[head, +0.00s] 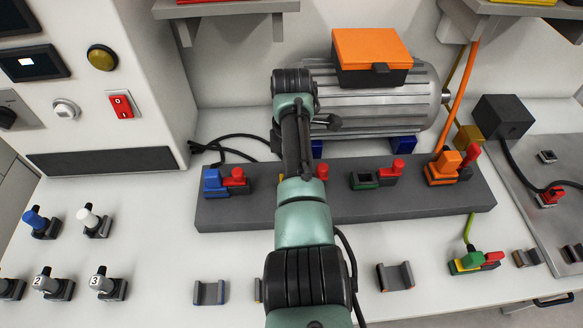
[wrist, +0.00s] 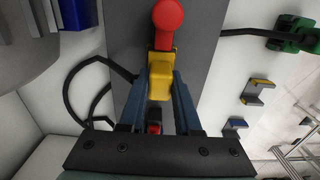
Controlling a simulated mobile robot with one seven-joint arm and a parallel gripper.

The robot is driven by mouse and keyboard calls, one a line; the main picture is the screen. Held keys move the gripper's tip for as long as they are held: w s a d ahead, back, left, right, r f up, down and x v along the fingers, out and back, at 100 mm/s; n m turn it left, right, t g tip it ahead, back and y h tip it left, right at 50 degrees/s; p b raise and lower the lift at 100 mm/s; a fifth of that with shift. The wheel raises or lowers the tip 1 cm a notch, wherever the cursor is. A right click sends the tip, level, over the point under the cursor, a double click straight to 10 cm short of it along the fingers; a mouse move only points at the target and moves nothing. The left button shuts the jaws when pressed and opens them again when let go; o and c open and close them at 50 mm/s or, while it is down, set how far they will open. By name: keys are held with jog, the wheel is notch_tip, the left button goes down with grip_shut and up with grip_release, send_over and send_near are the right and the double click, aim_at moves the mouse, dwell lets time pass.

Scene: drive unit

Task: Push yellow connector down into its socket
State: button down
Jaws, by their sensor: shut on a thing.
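The yellow connector (wrist: 160,85) is between the two fingers of my gripper (wrist: 161,80) in the wrist view. My gripper is shut on it. It is over the dark grey socket bar (wrist: 193,20), beside a red lever (wrist: 168,22). In the head view my arm hides nearly all of the connector and my fingers; the red lever (head: 322,171) shows just right of the arm, on the dark bar (head: 225,214). The socket itself is hidden, so I cannot tell how deep the connector sits.
A blue connector (head: 213,183) is left on the bar. A green-edged socket (head: 364,182) and an orange connector (head: 444,166) are to the right. Behind stands a grey motor (head: 350,100) with an orange-lidded box (head: 370,52). Empty holders (head: 210,293) line the white table's front.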

jog(key=shift+f, duration=0.25)
jog(key=c, duration=0.5)
grip_release()
jog(key=shift+r, duration=0.1)
notch_tip(320, 180, up, 18)
jog(key=p, duration=0.6)
